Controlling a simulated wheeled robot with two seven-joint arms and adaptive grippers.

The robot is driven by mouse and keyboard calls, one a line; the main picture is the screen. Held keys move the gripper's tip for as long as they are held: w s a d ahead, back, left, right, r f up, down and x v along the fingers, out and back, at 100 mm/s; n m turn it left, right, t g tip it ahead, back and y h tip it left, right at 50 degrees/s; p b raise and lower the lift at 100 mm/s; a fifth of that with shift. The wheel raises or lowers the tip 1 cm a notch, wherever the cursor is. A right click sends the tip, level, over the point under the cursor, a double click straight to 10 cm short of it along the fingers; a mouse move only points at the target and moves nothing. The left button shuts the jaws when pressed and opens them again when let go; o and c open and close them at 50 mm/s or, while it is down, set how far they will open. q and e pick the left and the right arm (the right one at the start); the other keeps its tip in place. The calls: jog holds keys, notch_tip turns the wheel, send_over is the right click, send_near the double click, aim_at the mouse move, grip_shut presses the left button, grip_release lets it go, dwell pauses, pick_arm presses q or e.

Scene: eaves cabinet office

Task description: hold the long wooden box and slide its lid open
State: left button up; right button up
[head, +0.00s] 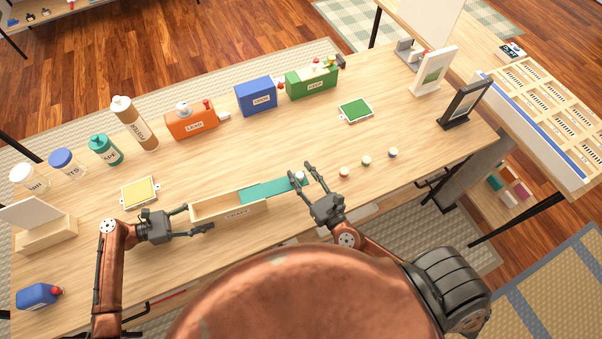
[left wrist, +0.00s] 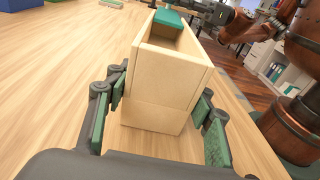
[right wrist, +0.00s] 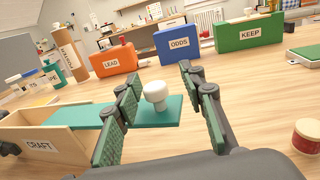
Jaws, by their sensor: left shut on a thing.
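The long wooden box (head: 233,211), labelled CRAFT, lies near the table's front edge. Its teal lid (head: 262,190) is slid partway out past the box's right end, leaving the left part of the box open. The white knob (right wrist: 157,92) stands on the lid's outer end. My left gripper (head: 201,217) is shut on the box's left end, with one finger on each side wall, as the left wrist view (left wrist: 160,118) shows. My right gripper (head: 303,181) is open around the knob, with a finger on each side and visible gaps between.
Several small round pieces (head: 367,161) sit right of my right gripper. A yellow tray (head: 139,192) lies behind my left gripper and a green tray (head: 356,110) farther right. Labelled orange (head: 192,121), blue (head: 257,96) and green (head: 312,81) containers line the back.

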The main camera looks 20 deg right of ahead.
jog(key=shift+a, duration=0.1)
jog(key=shift+s, duration=0.55)
jog(key=s+d, duration=0.1)
jog(key=s, duration=1)
jog(key=shift+d, duration=0.35)
jog(key=shift+w, duration=0.1)
dwell(0.5)
pick_arm(q)
jog(key=o, duration=1.6)
jog(key=shift+c, duration=0.2)
